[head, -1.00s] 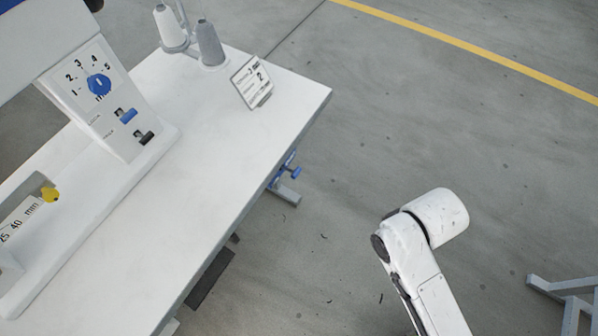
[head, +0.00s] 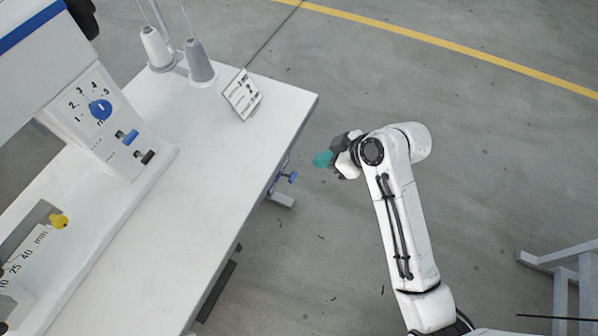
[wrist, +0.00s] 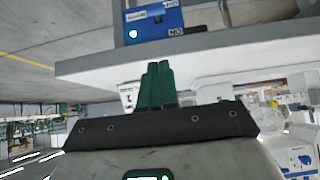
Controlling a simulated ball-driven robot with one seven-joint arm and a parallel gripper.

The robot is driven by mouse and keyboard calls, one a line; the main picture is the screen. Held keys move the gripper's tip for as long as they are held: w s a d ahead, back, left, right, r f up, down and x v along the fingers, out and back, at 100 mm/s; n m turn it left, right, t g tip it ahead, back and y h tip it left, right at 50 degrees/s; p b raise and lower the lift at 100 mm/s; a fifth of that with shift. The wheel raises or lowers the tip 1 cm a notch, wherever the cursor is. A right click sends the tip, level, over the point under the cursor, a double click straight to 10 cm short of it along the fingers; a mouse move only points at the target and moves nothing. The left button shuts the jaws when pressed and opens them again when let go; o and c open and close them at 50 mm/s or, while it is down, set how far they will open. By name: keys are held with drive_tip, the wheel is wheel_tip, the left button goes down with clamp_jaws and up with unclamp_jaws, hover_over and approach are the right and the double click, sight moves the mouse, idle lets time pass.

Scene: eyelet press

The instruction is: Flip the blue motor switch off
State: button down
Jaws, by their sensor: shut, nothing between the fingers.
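In the wrist view a blue switch box (wrist: 153,24) with a lit green lamp and a white label sits against the pale table slab; that picture looks upside down, so the box appears to be under the tabletop. Its lever position is not clear. In the head view a small blue part (head: 287,178) shows below the table's right edge, and a blue lever (head: 127,137) sits on the machine's panel. My gripper (head: 322,159), with teal fingers, is right of the table edge, apart from it. Its fingers (wrist: 157,85) are shut and empty, pointing towards the slab and box.
The white table (head: 200,190) carries the machine, with a numbered blue dial (head: 101,109) and a black lever (head: 147,157). Thread cones (head: 199,64) and a sign card (head: 242,94) stand at the back. A grey frame (head: 560,275) stands at right. Floor between is clear.

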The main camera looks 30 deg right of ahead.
drive_tip(key=shift+a, duration=0.1)
hover_over(289, 176)
drive_tip(key=s+d, duration=0.2)
wheel_tip(289, 176, down, 10)
drive_tip(key=shift+s+a+f, duration=0.15)
drive_tip(key=shift+s+f, duration=0.05)
drive_tip(key=shift+f, duration=0.5)
drive_tip(key=shift+f, duration=0.1)
drive_tip(key=shift+s+f+b, duration=0.1)
drive_tip(key=shift+f+b, duration=0.05)
drive_tip(key=shift+b, duration=0.4)
